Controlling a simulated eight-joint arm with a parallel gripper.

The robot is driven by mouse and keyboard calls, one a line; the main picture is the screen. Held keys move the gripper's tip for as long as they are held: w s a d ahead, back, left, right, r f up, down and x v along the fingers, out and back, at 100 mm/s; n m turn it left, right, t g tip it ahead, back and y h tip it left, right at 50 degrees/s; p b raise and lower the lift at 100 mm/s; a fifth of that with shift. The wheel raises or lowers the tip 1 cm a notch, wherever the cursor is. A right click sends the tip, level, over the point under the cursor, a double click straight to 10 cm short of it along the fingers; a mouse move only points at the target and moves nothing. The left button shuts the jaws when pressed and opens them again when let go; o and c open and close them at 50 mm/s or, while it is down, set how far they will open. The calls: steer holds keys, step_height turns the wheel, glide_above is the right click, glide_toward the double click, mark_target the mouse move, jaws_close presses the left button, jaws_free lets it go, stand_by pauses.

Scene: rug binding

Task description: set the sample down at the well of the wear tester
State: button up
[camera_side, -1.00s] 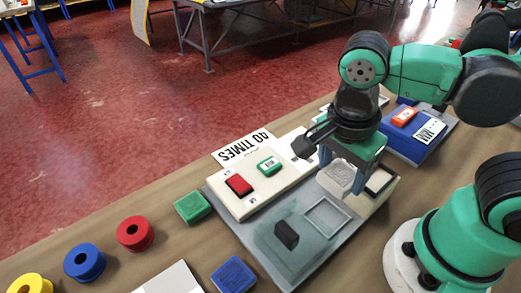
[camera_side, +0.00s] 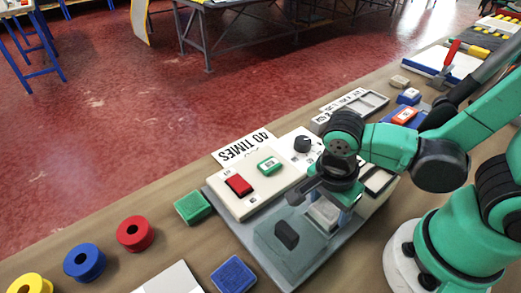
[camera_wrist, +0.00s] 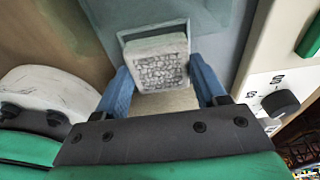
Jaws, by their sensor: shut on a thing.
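The sample is a pale square with a grey textured top (camera_wrist: 160,68); in the side view (camera_side: 325,213) it is partly hidden by my gripper. My gripper (camera_side: 328,208) is shut on it, with a blue finger on either side in the wrist view (camera_wrist: 162,88). The well is a square, raised frame on the wear tester (camera_side: 300,270). In the wrist view, the well's far rim (camera_wrist: 150,32) shows just beyond the sample. The sample is at or just over the well; I cannot tell whether it touches the bottom.
A green block (camera_side: 193,207), a blue block (camera_side: 233,276) and coloured spools (camera_side: 135,233) lie further left.

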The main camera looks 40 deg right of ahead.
mark_target(322, 214)
steer(key=shift+f, duration=0.25)
steer(key=o, duration=1.2)
steer(key=shift+o, duration=0.2)
steer(key=shift+r, duration=0.15)
step_height(322, 214, up, 11)
steer(key=a, duration=0.2)
steer(key=w+d+n+t+y, duration=0.1)
steer(key=w+d+n+t, duration=0.6)
steer(key=n, duration=1.1)
steer(key=shift+w+d+r+y, duration=0.2)
steer(key=shift+w+d+y, duration=0.2)
steer(key=shift+w, duration=0.4)
